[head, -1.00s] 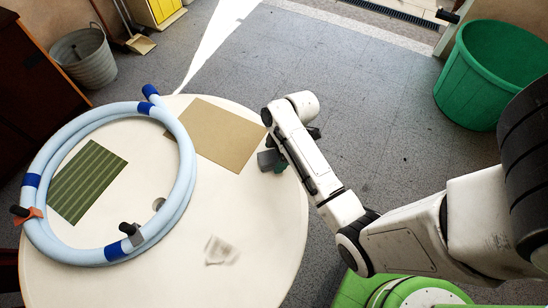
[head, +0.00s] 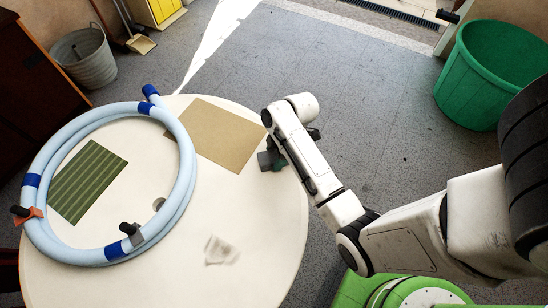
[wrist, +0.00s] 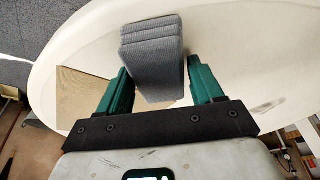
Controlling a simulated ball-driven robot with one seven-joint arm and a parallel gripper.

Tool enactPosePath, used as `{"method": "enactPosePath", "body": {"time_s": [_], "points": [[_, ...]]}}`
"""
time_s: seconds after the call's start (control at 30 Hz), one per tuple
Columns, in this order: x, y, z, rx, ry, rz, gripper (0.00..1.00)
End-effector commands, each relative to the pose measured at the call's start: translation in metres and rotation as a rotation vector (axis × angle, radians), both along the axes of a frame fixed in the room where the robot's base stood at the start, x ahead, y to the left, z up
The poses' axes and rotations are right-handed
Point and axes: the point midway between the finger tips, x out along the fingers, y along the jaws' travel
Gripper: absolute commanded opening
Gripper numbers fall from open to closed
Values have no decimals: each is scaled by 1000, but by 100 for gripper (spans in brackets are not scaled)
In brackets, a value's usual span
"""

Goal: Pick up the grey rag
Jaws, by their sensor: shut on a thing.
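The grey rag (wrist: 152,60) is a folded, layered block of ribbed cloth between the two green fingers of my gripper (wrist: 161,82) in the wrist view. My gripper is shut on it. In the head view the rag (head: 264,161) shows as a small grey patch at the right edge of the round white table (head: 262,215), just left of my gripper (head: 274,158). My arm hides part of the gripper there. I cannot tell whether the rag touches the tabletop.
A tan mat (head: 222,138) lies just left of the rag. A pale blue hose ring (head: 183,190) surrounds a green striped mat (head: 88,180). A grey smudge (head: 220,251) marks the table's front. A green bin (head: 490,75) stands on the floor at right.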

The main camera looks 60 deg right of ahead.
Motion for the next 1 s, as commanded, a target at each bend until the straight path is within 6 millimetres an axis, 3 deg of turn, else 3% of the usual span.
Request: {"method": "enactPosePath", "body": {"time_s": [0.3,0.67,0.87,1.0], "points": [[0,0,0,0,0,0,30],[0,0,5,0,0,2,30],[1,-1,37,-2,-7,-2,30],[-24,5,64,-5,0,1,30]]}}
